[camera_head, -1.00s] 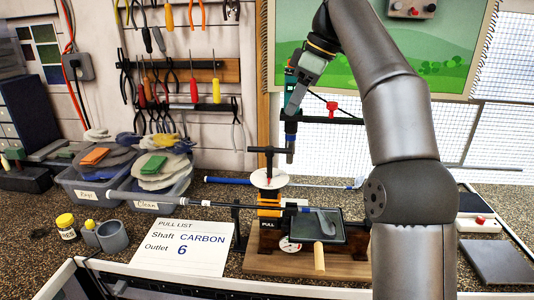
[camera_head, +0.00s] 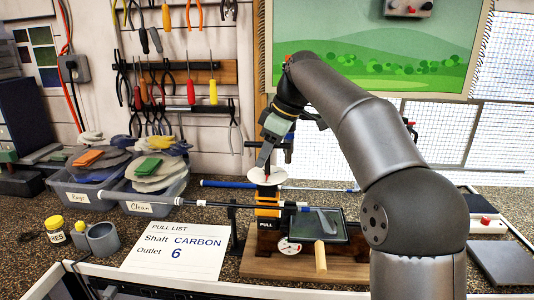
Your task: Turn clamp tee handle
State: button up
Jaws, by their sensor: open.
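The black clamp tee handle stood upright over a white disc (camera_head: 265,176). Its bar is now mostly hidden behind my gripper (camera_head: 265,164), so I cannot tell whether they touch. My gripper points down at the tee handle's place, just above the disc, and is open. Below the disc is the orange and black clamp (camera_head: 268,204) on a wooden base (camera_head: 350,267).
A pull list card (camera_head: 175,248) reads Shaft CARBON, Outlet 6. A dial gauge (camera_head: 289,246) and a wooden-handled tool (camera_head: 320,257) are at the base. Bins labelled Rags (camera_head: 84,186) and Clean (camera_head: 140,207) stand left. A second blue-gripped club (camera_head: 225,183) lies behind.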

grip_shut()
